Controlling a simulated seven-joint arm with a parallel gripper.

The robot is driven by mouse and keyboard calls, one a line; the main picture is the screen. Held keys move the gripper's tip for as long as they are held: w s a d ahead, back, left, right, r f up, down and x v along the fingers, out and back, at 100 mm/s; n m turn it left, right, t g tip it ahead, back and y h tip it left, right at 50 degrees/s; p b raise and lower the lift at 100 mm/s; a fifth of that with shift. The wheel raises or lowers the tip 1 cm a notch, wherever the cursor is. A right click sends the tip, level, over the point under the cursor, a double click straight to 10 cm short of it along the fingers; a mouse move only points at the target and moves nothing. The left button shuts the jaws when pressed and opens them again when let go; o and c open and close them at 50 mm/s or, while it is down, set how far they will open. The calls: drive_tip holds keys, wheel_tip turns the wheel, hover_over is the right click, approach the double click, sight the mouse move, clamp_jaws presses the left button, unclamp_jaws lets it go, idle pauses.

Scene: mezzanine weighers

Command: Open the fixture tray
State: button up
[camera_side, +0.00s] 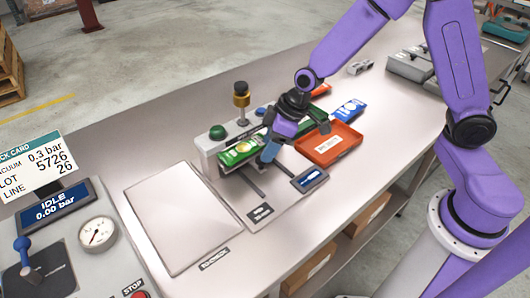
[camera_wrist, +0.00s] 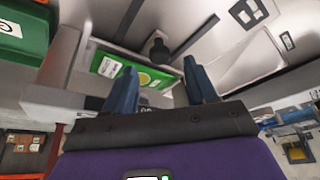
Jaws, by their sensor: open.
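The fixture (camera_side: 212,153) is a pale housing on the bench, with two dark rails running out from its front. A green packet (camera_side: 240,152) lies in its tray area, and my gripper partly covers that part. In the wrist view the green packet (camera_wrist: 137,72), with a white label and a yellow round mark, lies behind the fingers. A black knob (camera_wrist: 160,50) stands on the pale surface beyond it. My gripper (camera_side: 275,148) is over the fixture's right end, blue fingers pointing down. In the wrist view my gripper (camera_wrist: 163,88) is open, fingers apart; no held object shows between them.
A red-orange tray (camera_side: 330,143) and a blue packet (camera_side: 350,110) are right of the fixture. A small display (camera_side: 310,179) sits in front. A white panel (camera_side: 180,212), gauge (camera_side: 98,233) and console screen (camera_side: 55,207) are at left. The bench's front right is mostly clear.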

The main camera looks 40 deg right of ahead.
drive_tip(key=shift+x, duration=1.8)
drive_tip(key=shift+c, duration=0.3)
drive_tip(key=shift+s, duration=0.1)
clamp_jaws()
